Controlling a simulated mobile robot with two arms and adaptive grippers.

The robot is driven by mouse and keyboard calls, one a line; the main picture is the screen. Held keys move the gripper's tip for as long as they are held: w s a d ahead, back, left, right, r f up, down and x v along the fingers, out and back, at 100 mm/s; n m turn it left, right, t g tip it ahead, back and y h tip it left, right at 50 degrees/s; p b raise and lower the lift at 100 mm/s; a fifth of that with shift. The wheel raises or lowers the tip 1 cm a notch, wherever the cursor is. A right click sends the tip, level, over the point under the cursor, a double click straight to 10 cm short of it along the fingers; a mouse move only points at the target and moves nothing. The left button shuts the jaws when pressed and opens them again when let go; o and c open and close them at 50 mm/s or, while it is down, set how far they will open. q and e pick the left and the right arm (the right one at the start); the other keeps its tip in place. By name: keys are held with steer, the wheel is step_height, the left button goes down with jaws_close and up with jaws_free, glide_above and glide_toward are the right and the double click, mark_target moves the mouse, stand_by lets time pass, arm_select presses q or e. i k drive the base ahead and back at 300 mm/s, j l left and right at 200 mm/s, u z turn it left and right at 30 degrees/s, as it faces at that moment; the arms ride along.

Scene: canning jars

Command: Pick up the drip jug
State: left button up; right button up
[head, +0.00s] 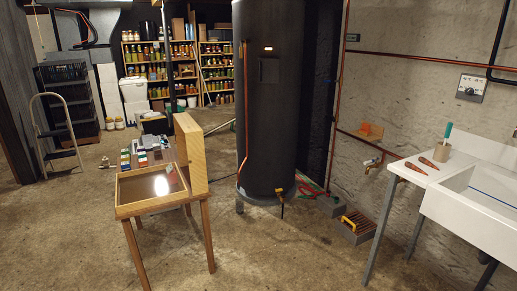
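I cannot make out a drip jug with certainty in the head view. A small wall tap (372,164) sticks out right of the tall dark tank (267,110). A yellow-handled tap (280,192) sits low on the tank, with a dark pipe or hose end below it. Below the wall, a grey box-like thing with a yellow handle (350,224) stands on the floor, too small to identify. Neither of my grippers is in view.
A glass-topped wooden table (150,206) stands front left. A step ladder (58,140) and jar shelves (157,68) are behind. The floor in front of the tank is clear.

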mark_target(239, 206)
steer(key=i+l+z, duration=0.1)
steer(key=i, duration=0.9)
steer(key=i+l, duration=0.2)
steer(key=i, duration=0.85)
steer(key=l+z, duration=0.05)
